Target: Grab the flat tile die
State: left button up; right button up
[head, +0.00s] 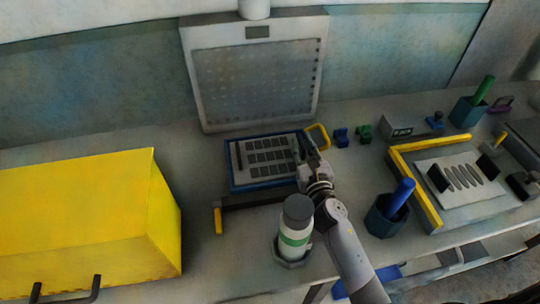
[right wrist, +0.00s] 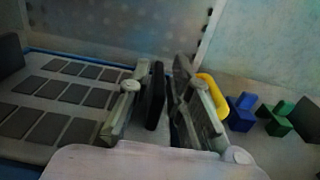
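The flat tile die (head: 283,150) is a light plate with rows of dark rectangles and upright black grips at its ends. It lies in a blue-rimmed tray (head: 232,180) in the head view. In the right wrist view the die (right wrist: 34,101) fills the left side. My right gripper (head: 303,145) is over the die's right end. In the right wrist view its fingers (right wrist: 160,105) stand apart on either side of the black grip (right wrist: 154,96), with a gap showing on the right. The fingertips' contact is hard to see. My left gripper is out of view.
A white bottle with a grey cap (head: 296,233) stands close to my right arm. A yellow box (head: 80,220) is at left. Blue (head: 341,137) and green (head: 363,132) pieces lie right of the tray. A second die with oval shapes (head: 468,195) sits in a yellow-edged frame.

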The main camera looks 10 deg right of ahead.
grip_shut()
dwell(0.5)
jog(key=shift+r, duration=0.15)
